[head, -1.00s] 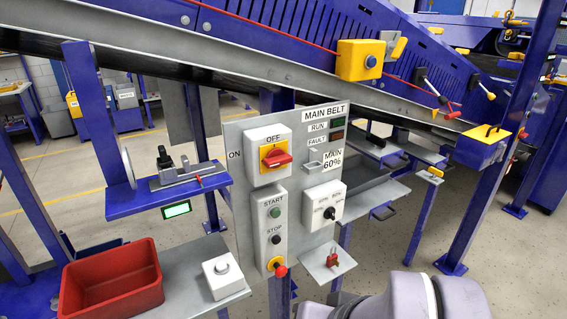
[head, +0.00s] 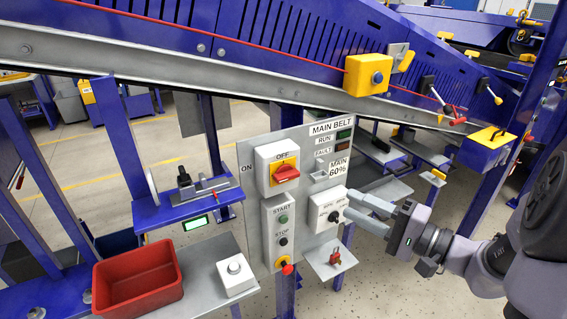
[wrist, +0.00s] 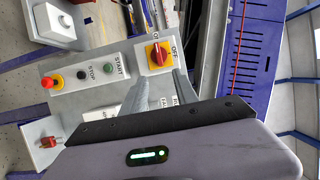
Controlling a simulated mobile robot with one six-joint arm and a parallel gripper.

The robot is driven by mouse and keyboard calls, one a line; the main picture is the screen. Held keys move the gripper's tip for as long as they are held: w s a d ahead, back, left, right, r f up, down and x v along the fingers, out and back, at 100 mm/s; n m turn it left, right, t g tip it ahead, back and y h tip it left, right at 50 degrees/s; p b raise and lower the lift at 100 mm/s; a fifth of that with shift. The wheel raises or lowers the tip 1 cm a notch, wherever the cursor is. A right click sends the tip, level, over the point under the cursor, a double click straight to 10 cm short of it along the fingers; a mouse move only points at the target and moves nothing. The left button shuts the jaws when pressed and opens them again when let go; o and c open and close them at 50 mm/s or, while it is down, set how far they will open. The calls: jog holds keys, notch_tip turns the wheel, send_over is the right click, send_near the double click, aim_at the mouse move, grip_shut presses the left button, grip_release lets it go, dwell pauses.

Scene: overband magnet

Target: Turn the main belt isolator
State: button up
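The main belt isolator is a red handle (head: 286,173) on a yellow plate, on a white box at the upper left of the grey MAIN BELT panel (head: 252,150). OFF is printed above the handle and ON to its left. The handle lies roughly sideways. In the wrist view the isolator handle (wrist: 158,53) is just beyond the fingertips. My gripper (head: 348,203) is at the panel's right side, over the edge of the speed selector box, right of and below the isolator. In the wrist view my gripper (wrist: 163,78) has its two fingers apart with nothing between them.
Below the isolator are the start/stop station (head: 278,230) and a red stop button (head: 287,270). The selector box (head: 328,208) is close to my fingers. A small shelf (head: 322,262) holds a red padlock-like item (head: 335,257). A red bin (head: 137,280) stands lower left.

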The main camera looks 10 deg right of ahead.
aim_at(291, 178)
jog(key=x, duration=1.6)
jog(key=shift+w+a+f, duration=0.1)
jog(key=shift+a, duration=0.25)
grip_shut()
